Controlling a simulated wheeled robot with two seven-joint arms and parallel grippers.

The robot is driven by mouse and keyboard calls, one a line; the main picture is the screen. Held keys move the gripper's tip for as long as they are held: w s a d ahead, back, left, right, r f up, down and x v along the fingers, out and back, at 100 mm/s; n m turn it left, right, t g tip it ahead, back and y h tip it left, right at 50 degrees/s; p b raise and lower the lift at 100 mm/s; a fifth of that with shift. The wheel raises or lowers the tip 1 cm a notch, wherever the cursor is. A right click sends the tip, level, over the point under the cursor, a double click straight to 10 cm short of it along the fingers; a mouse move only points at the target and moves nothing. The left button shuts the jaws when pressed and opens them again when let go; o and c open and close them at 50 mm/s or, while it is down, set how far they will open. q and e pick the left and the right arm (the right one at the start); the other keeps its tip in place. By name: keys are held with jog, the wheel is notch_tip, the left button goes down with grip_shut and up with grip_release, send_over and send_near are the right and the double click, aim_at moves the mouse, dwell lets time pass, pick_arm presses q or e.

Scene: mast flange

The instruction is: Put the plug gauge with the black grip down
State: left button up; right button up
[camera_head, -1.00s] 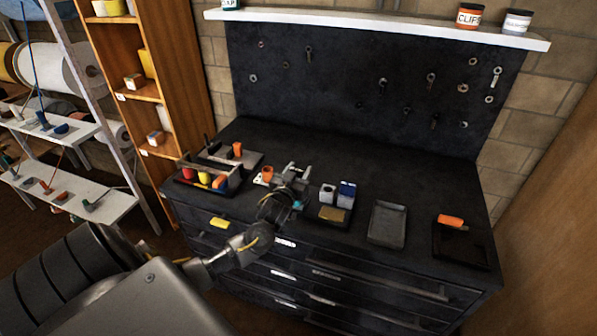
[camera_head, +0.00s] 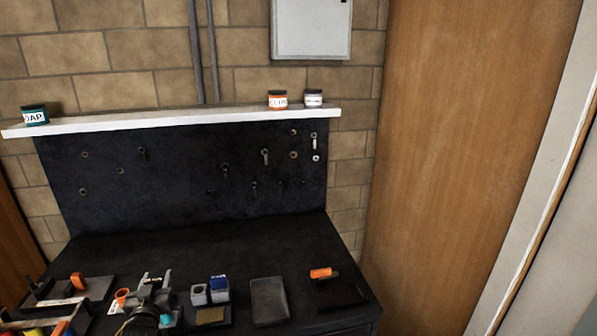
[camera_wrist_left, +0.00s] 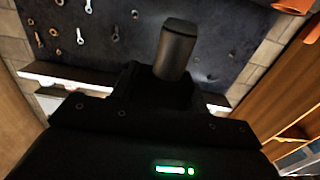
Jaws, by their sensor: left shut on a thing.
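My left gripper (camera_head: 153,288) is low in the head view, over the left part of the black workbench (camera_head: 225,247). In the left wrist view, a black cylinder (camera_wrist_left: 177,48) stands out from between its jaws; it looks like the black grip of the plug gauge. The jaws are shut on it. The rest of the gauge is hidden by the gripper, and I cannot tell whether it touches anything below. My right gripper is not in view.
Right of the gripper are a grey block (camera_head: 198,295), a blue block (camera_head: 219,288), an empty grey tray (camera_head: 269,301) and an orange-handled piece (camera_head: 321,273) by a dark tray (camera_head: 343,294). An orange cup (camera_head: 122,297) is just left. The bench's back strip is clear.

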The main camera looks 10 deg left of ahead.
pick_arm(q)
jog(key=s+d+m+h+b, duration=0.1)
jog(key=s+d+h+b, duration=0.1)
jog(key=d, duration=0.6)
jog(key=s+d+m+h+b, duration=0.1)
jog(key=s+d+h+b, duration=0.1)
jog(key=s+d+b, duration=0.2)
jog(key=s+d+r+m+t+h+b, duration=0.1)
jog(key=s+d+b, duration=0.2)
jog(key=s+d, duration=0.4)
jog(key=d, duration=0.5)
jog(key=shift+s+m+h+b, duration=0.15)
jog(key=shift+m+h+b, duration=0.2)
jog(key=shift+m+h, duration=0.05)
jog(key=shift+s+a, duration=0.1)
